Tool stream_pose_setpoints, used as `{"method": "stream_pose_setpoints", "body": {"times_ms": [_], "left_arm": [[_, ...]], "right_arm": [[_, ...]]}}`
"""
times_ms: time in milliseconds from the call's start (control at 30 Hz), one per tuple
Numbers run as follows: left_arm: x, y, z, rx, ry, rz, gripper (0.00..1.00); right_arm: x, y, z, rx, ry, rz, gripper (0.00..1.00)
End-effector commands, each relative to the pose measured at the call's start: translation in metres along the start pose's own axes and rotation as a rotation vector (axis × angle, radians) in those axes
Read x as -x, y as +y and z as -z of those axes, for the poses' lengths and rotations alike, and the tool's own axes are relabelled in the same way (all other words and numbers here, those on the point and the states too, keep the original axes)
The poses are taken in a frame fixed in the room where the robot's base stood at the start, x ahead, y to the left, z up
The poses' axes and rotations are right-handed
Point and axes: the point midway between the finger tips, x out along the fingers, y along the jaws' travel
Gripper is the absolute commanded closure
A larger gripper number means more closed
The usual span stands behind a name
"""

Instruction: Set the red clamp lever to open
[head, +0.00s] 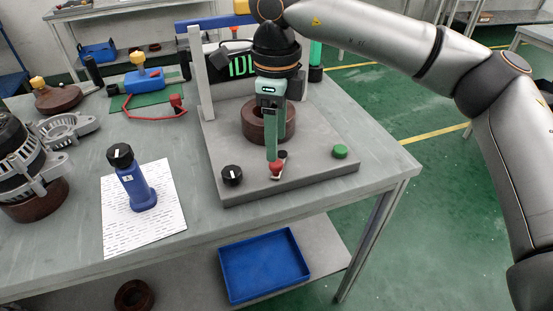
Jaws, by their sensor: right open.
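The red clamp lever (277,169) is a small red-tipped piece near the front of the grey fixture plate (315,178). Its lower part looks pale, and its exact angle is hard to tell. My right gripper (273,158) points down from above with its fingertips at the lever, partly covering it. The jaws are open; whether they touch the lever I cannot tell. A brown ring (255,122) stands on the plate behind the fingers. My left gripper is not in view.
A black knob (232,176) and a green button (340,151) flank the lever on the plate. A grey post (201,75) rises at the plate's left. A blue tool (139,187) stands on white paper (166,222) at the left. A blue tray (264,268) is on the lower shelf.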

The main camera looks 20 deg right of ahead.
Motion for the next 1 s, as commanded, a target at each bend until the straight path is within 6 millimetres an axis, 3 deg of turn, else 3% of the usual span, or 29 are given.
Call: {"method": "stream_pose_setpoints", "body": {"times_ms": [100, 300, 700, 1000], "left_arm": [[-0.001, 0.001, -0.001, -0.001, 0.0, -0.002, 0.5], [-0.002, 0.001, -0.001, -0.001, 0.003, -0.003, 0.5], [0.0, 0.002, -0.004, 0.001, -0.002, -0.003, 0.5], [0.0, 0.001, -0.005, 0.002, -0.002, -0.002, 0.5]], "right_arm": [[-0.025, 0.001, 0.001, 0.0, 0.002, -0.003, 0.37], [-0.05, 0.001, 0.0, 0.0, 0.0, -0.002, 0.37], [-0.057, 0.001, 0.0, 0.001, -0.002, -0.001, 0.37], [-0.057, 0.001, 0.0, 0.001, -0.001, -0.001, 0.69]]}}
